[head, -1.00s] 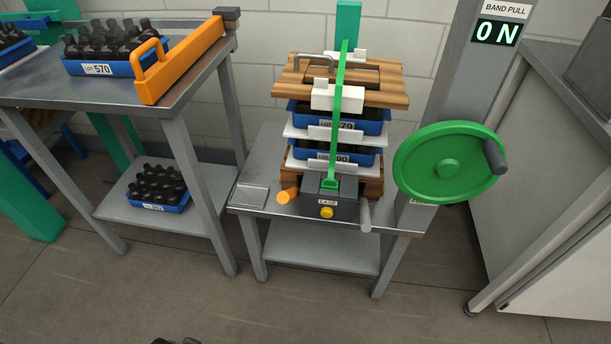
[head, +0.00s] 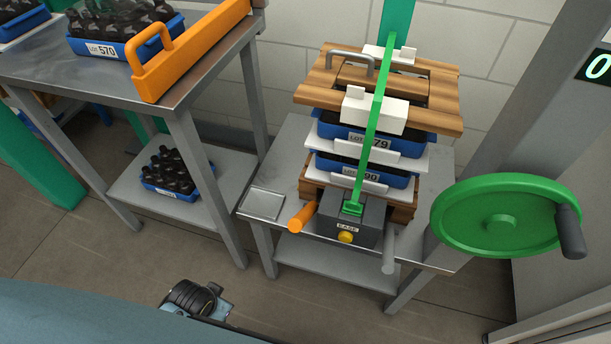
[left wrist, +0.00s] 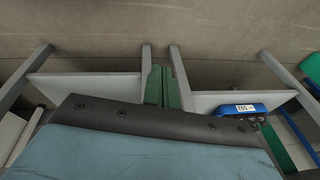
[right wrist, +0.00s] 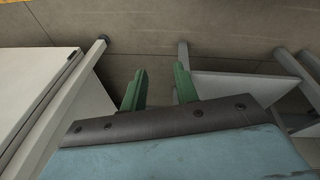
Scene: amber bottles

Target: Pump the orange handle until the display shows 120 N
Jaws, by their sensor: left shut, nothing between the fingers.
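The orange handle (head: 302,217) sticks out from the left side of the dark grey tensioner box (head: 345,222) at the front of the strapped stack. A grey lever (head: 389,252) is on its right side, and a yellow button (head: 345,237) is on its front. The display (head: 597,67) is cut off by the right edge and shows a green 0. My left gripper (left wrist: 164,88) is shut and empty in the left wrist view, over the floor between tables. My right gripper (right wrist: 160,88) is open and empty in the right wrist view. Neither gripper touches the handle.
A green band (head: 372,120) runs over the stack of blue crates and wooden boards on the metal table (head: 427,250). A green crank wheel (head: 500,228) is at the right. A table with an orange-handled bar (head: 190,50) stands at the left.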

